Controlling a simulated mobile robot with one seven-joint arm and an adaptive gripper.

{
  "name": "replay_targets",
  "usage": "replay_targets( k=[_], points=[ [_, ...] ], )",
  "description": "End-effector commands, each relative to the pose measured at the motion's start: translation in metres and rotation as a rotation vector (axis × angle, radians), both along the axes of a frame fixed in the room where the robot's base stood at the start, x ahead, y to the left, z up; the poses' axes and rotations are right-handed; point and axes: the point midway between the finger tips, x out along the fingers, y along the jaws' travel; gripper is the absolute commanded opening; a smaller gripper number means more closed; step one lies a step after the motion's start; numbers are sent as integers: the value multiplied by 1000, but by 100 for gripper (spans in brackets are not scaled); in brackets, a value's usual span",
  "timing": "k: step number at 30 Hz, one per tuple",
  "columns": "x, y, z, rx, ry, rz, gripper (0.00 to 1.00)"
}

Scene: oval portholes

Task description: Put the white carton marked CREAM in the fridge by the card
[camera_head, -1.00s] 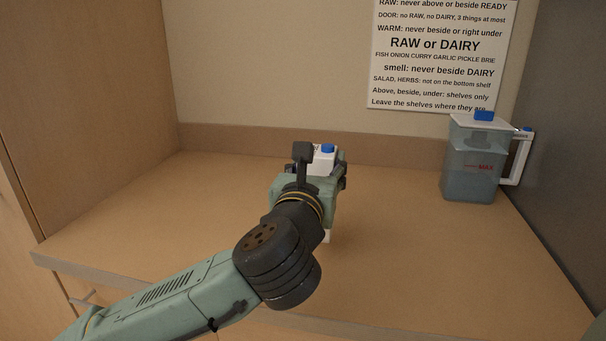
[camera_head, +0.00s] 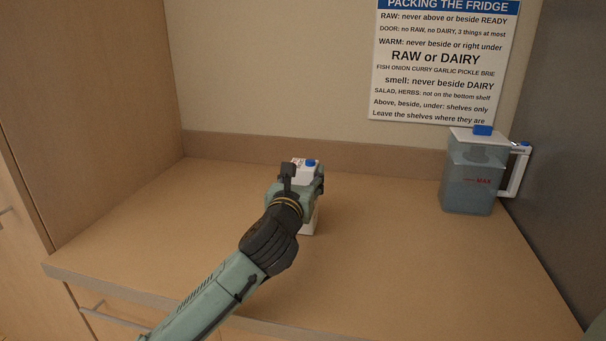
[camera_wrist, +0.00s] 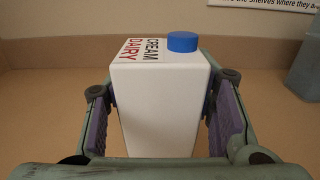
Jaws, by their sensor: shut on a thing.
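The white carton (camera_wrist: 160,105) has a blue cap and the words CREAM and DAIRY on its top in the wrist view. In the head view only its capped top (camera_head: 303,170) and a lower corner show; my gripper hides the rest. My gripper (camera_head: 297,185) is shut on the carton, with one purple-padded finger on each side of it in the wrist view. The carton is upright over the worktop; I cannot tell whether its base touches. The card (camera_head: 444,65) headed PACKING THE FRIDGE is on the back wall, with rules on RAW, DAIRY, WARM and smell. No fridge interior is in view.
A clear filter jug (camera_head: 470,180) with a blue-topped lid and a white handle stands at the right of the worktop (camera_head: 390,270), by a dark grey upright surface (camera_head: 565,150). A wooden panel (camera_head: 90,120) rises at the left. The rest of the worktop is clear.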

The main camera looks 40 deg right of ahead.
Motion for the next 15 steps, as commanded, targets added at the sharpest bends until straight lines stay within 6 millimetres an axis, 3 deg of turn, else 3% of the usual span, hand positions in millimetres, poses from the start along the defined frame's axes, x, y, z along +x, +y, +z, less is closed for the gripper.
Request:
replay_targets(
  k=[12, 13, 15],
  points=[
    [-1, 0, -5, -2, -4, 0, 0],
    [-1, 0, -5, 1, -1, 0, 51],
    [0, 0, -5, 0, 0, 0, 55]
  ],
)
